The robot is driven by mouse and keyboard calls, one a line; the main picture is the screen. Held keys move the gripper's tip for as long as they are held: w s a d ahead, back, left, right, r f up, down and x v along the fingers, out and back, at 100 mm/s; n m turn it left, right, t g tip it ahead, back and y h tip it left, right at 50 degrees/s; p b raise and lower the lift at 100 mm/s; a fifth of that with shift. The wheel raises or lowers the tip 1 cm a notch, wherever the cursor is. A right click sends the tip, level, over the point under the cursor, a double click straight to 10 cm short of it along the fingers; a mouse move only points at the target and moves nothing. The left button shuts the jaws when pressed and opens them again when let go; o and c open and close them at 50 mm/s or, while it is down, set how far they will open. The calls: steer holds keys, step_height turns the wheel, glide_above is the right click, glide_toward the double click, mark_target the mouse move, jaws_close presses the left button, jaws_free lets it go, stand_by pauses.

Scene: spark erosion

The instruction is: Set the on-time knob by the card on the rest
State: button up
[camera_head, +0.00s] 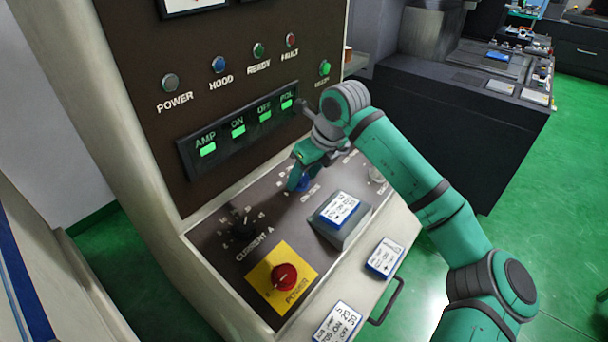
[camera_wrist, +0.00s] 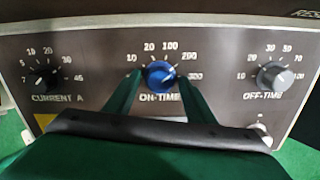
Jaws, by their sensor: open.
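The blue on-time knob (camera_wrist: 159,75) sits in the middle of the panel in the wrist view, with a numbered scale around it. My gripper (camera_wrist: 154,92) is open, its green fingers on either side of this knob. I cannot tell whether they touch it. In the head view my gripper (camera_head: 301,178) comes down over the on-time knob (camera_head: 304,184), hiding most of it. The card (camera_head: 339,208) lies on the sloped grey rest (camera_head: 347,233) at the panel's front. It is white with a blue border, and its small print is hard to read.
The black current knob (camera_wrist: 47,77) is left of the on-time knob and the grey off-time knob (camera_wrist: 274,75) is right. A red power switch (camera_head: 285,277) is on a yellow plate. Two other cards (camera_head: 385,257) (camera_head: 338,322) lie on the front ledge, above a handle (camera_head: 388,301).

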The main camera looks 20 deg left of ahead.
steer(key=c, duration=1.1)
steer(key=shift+m, duration=0.3)
steer(key=m, duration=0.2)
steer(key=shift+r+m, duration=0.1)
steer(key=shift+m, duration=2.2)
steer(key=shift+o, duration=0.3)
steer(key=o, duration=1)
